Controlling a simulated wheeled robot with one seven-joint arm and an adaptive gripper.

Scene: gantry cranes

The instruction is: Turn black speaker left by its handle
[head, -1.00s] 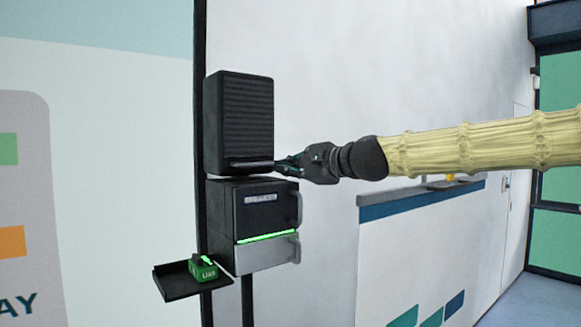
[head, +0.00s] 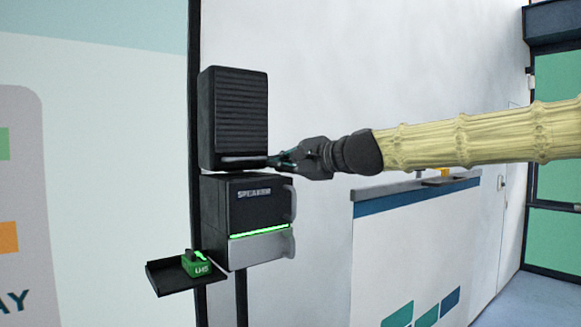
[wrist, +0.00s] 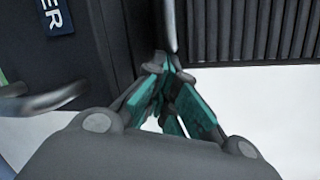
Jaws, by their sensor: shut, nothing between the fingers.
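A black ribbed box (head: 234,112) hangs on the wall, with a bar handle (head: 243,160) along its lower edge. Right below it is a black box (head: 246,203) with a label reading roughly "SPEAKER", a green light strip and a grey lower front. That box has handles at its right side. My gripper (head: 273,161) is shut and empty, its tips at the right end of the ribbed box's handle. In the wrist view the teal-padded fingers (wrist: 172,75) meet close to the handle end (wrist: 166,22); whether they touch it I cannot tell.
A small black shelf (head: 168,277) with a green item (head: 203,265) sits low at the left. A white counter with a blue band (head: 405,203) stands at the right, below my arm. A dark post runs behind the boxes. The wall right of the boxes is bare.

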